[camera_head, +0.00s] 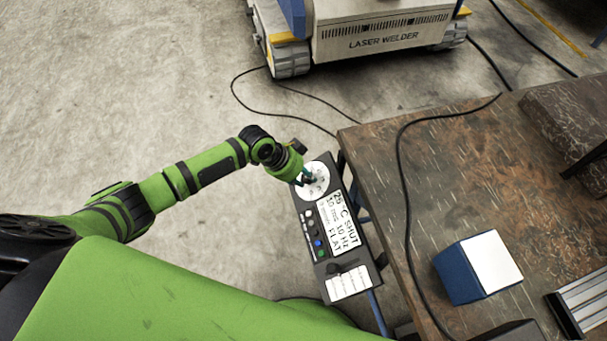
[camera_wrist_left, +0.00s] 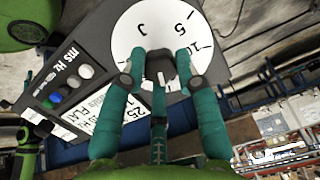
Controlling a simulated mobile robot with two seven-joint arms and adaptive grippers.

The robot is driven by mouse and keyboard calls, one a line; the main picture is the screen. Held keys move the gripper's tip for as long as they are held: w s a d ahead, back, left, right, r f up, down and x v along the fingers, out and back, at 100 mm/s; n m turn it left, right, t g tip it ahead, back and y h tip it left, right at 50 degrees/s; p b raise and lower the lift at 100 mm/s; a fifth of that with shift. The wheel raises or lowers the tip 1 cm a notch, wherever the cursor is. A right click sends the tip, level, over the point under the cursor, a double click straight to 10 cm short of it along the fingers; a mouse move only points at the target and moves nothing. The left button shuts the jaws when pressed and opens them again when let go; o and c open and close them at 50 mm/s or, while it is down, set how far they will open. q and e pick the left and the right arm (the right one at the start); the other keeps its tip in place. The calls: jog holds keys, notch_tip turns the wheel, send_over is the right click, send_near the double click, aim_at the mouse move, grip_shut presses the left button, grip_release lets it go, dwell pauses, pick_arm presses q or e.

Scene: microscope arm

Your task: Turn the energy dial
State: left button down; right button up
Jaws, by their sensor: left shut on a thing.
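The energy dial (camera_head: 315,179) is a round white disc with numbers at the far end of a dark control panel (camera_head: 307,222). In the left wrist view the dial (camera_wrist_left: 143,35) shows a dark knob (camera_wrist_left: 160,66) at its middle. My left gripper (camera_head: 305,177) reaches the dial from the left. My right gripper is in neither view.
A worn brown table (camera_head: 470,180) stands at right with a blue and white box (camera_head: 478,268) and a black cable. A laser welder (camera_head: 380,30) stands at the back.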

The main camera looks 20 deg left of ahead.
pick_arm(q)
jog(key=c, duration=0.9)
grip_release()
jog(key=shift+s+a+f, duration=0.15)
jog(key=shift+f, duration=0.05)
jog(key=shift+r, duration=0.1)
jog(key=shift+r, duration=0.1)
jog(key=v, duration=1.1)
jog(key=shift+a+r, duration=0.2)
jog(key=shift+r, duration=0.1)
